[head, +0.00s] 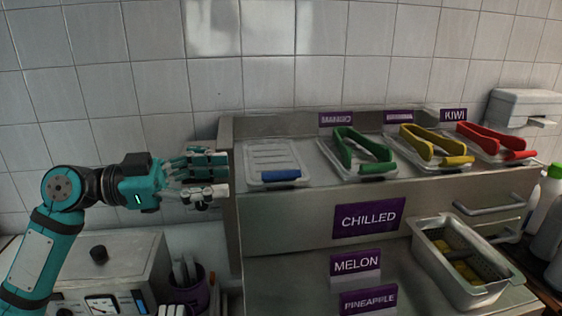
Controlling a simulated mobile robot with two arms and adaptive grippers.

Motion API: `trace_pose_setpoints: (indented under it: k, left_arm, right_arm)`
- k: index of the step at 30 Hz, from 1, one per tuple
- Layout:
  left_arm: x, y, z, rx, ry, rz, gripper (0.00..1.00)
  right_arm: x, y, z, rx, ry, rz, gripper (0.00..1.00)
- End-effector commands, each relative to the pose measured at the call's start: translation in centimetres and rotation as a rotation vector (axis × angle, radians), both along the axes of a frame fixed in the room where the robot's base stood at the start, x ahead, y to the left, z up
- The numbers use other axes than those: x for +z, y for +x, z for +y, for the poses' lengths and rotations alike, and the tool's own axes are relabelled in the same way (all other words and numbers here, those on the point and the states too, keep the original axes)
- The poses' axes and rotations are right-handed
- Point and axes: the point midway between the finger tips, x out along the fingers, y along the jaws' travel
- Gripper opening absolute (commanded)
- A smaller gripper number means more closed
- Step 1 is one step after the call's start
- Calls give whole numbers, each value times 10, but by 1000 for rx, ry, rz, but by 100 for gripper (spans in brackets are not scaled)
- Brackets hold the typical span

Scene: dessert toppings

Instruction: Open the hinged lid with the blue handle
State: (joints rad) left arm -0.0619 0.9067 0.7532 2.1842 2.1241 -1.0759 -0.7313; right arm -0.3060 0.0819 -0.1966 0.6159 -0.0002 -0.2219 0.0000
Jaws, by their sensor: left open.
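The lid with the blue handle (281,175) is a pale, ribbed, clear panel (275,155) lying flat at the left end of the steel topping counter. It looks closed. The blue handle sits on its front edge. My left gripper (222,178) is open and empty, just left of the counter's left end, at about the handle's height. A gap separates its fingers from the handle. My right gripper is not in view.
Green tongs (362,152), yellow tongs (435,147) and red tongs (495,141) lie on neighbouring lids. A metal pan (425,246) with yellow pieces stands lower right. A grey appliance (108,262) and a purple cup (190,293) stand lower left.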

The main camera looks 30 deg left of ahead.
Motion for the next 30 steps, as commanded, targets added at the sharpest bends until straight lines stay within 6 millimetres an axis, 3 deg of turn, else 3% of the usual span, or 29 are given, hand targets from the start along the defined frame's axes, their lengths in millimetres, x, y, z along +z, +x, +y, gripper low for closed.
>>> trace_pose_setpoints:
  k: [6, 15, 30]
  left_arm:
    - [4, 27, -37, -2, 4, 2, 46]
    - [4, 54, -72, 0, 1, -1, 46]
    - [0, 65, -86, 3, 1, -1, 46]
  right_arm:
    - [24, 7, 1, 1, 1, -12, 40]
    - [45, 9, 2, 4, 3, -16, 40]
    - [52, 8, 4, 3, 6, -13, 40]
